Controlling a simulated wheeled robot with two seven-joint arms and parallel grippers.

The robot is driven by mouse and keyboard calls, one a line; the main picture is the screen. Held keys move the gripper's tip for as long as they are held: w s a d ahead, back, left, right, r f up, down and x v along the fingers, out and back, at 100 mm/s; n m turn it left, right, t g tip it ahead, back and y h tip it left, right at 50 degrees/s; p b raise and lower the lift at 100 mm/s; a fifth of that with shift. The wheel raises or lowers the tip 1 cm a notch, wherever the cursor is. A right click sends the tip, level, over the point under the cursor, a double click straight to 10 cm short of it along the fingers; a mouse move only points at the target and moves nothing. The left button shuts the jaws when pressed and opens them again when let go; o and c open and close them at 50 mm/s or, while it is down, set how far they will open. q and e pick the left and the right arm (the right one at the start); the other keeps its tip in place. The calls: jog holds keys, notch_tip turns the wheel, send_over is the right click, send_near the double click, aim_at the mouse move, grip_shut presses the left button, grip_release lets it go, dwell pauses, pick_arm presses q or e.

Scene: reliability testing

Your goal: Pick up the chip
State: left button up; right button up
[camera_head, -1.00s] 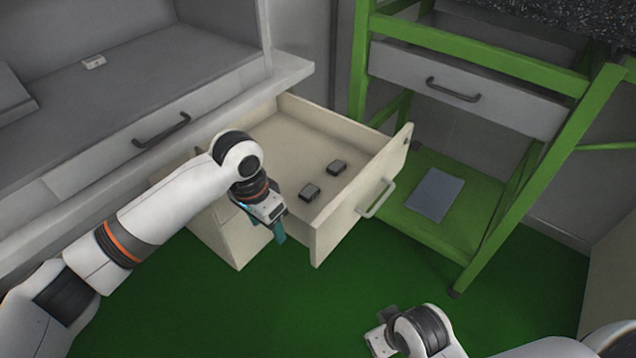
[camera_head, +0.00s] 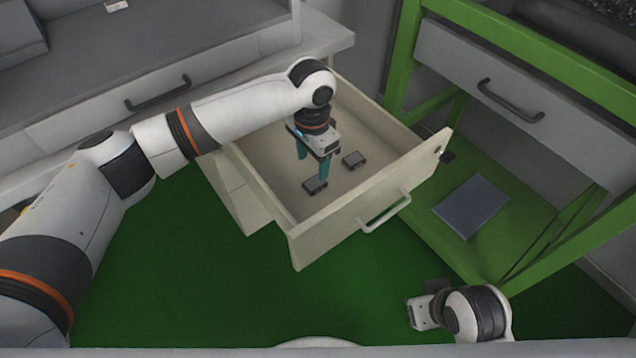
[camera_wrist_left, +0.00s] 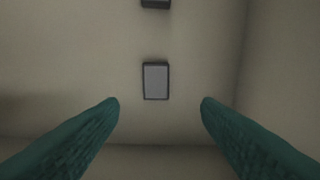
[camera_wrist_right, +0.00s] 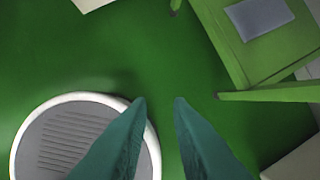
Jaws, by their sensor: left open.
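Two small dark chips lie flat inside the open drawer: one chip (camera_head: 315,186) nearer the front left, the other chip (camera_head: 354,160) farther right. My left gripper (camera_head: 313,172) is inside the drawer's outline, pointing down, with its teal fingers beside the nearer chip. In the left wrist view a grey-topped chip (camera_wrist_left: 155,81) lies ahead of the spread fingertips, centred between them and not held. A second chip (camera_wrist_left: 155,3) is cut off at the top edge. My right gripper (camera_head: 422,312) is low at the right; the right wrist view shows its fingers apart and empty.
The cream drawer (camera_head: 372,193) has raised walls around the chips and a handle (camera_head: 384,211) on its front. A green frame (camera_head: 540,75) with a grey drawer stands to the right; a blue-grey sheet (camera_head: 471,206) lies on its low shelf. Green floor is open in front.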

aim_at(316, 182)
pick_arm(q)
notch_tip(316, 182, down, 4)
jog(key=shift+w+d+r+b, duration=0.15)
jog(key=shift+r+b, duration=0.05)
jog(key=shift+b, duration=0.25)
jog(key=f, duration=0.1)
jog(key=w+f+b, duration=0.1)
jog(key=shift+d+f, duration=0.2)
jog(key=shift+f, duration=0.2)
jog(key=shift+f+b, duration=0.3)
jog(key=shift+f, duration=0.5)
pick_arm(e)
jog(key=w, duration=0.1)
jog(key=w+t, duration=0.1)
jog(key=w+a+t, duration=0.1)
jog(key=shift+w+f+y, duration=0.3)
jog(key=shift+w+f, duration=0.1)
pick_arm(q)
jog(key=c, duration=1.1)
